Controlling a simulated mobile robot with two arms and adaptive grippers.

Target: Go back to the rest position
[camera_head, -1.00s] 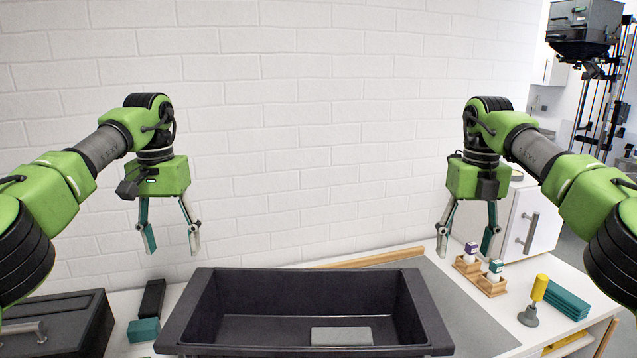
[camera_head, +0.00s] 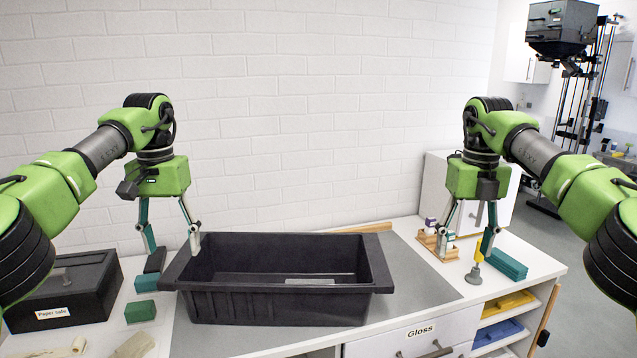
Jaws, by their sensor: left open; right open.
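My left gripper (camera_head: 171,242) is open and empty, pointing down in front of the white brick wall, at the left end of the black tray in the picture. My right gripper (camera_head: 464,246) is open and appears empty, pointing down in front of the small bottles and the yellow-handled tool at the right of the counter. Both arms are bent alike, left and right. I cannot tell how far the fingertips are from the things behind them.
The black tray (camera_head: 270,306) stands on a grey mat (camera_head: 425,285) on the counter. A black "Paper safe" box (camera_head: 62,292) and green blocks (camera_head: 141,311) are at left. Teal slabs (camera_head: 505,264) and a white cabinet (camera_head: 440,180) are at right. The enlarger (camera_head: 562,30) stands behind at far right.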

